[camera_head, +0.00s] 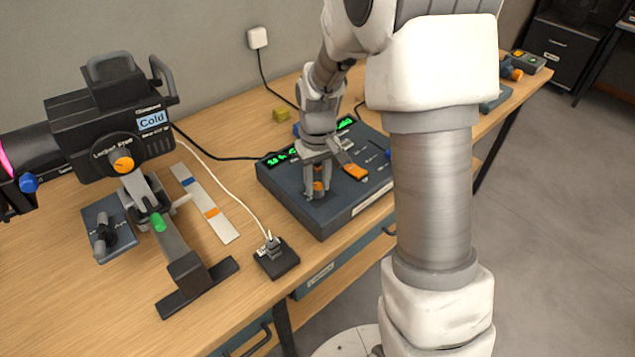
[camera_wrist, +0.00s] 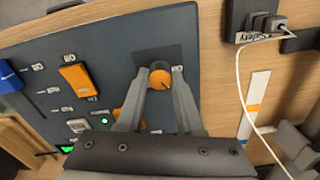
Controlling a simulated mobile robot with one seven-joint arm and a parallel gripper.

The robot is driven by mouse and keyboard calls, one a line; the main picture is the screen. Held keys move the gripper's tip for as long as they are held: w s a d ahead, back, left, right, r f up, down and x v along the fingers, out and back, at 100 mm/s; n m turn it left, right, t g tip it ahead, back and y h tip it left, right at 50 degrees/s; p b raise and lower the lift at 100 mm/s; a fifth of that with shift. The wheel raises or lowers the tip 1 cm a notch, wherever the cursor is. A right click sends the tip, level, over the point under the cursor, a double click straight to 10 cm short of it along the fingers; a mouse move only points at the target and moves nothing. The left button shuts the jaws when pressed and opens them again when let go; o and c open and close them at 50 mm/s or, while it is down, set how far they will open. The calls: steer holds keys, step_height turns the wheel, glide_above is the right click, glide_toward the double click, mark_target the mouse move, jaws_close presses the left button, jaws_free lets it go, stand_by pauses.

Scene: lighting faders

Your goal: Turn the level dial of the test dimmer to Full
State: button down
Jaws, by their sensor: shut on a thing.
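A dark blue-grey console (camera_head: 330,225) lies on the wooden bench, with green lit displays along its back. A round orange-topped dial (camera_wrist: 160,79) sits on a dark square patch of the console. My gripper (camera_wrist: 160,76) points down over it, with one finger on each side, shut on the dial. In the head view my gripper (camera_head: 317,190) stands at the console's near left part, and its fingers partly hide the dial. The dial's pointer and any scale marks are too small to read. I cannot read a label naming the test dimmer.
An orange fader cap (camera_head: 354,172) is close to my gripper's right. A small black socket box (camera_head: 276,262) with a white cable is in front. A large black spotlight (camera_head: 110,125) marked "Cold" stands left, beside a white strip (camera_head: 208,202). A yellow block (camera_head: 281,115) lies behind.

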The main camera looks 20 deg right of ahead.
mark_target(318, 186)
steer(key=m, duration=0.6)
steer(key=shift+r+m, duration=0.1)
steer(key=shift+m, duration=0.2)
steer(key=m+p, duration=0.1)
steer(key=m, duration=0.4)
steer(key=shift+p, duration=0.4)
steer(key=m+p, duration=0.3)
steer(key=m, duration=0.3)
steer(key=shift+r+m, duration=0.1)
steer(key=shift+m, duration=0.2)
steer(key=m+p, duration=0.3)
steer(key=m, duration=0.2)
steer(key=shift+m, duration=0.3)
steer(key=c, duration=0.6)
jaws_free()
steer(key=shift+o, duration=0.2)
step_height(318, 186, up, 17)
steer(key=p, duration=0.1)
steer(key=shift+p, duration=0.4)
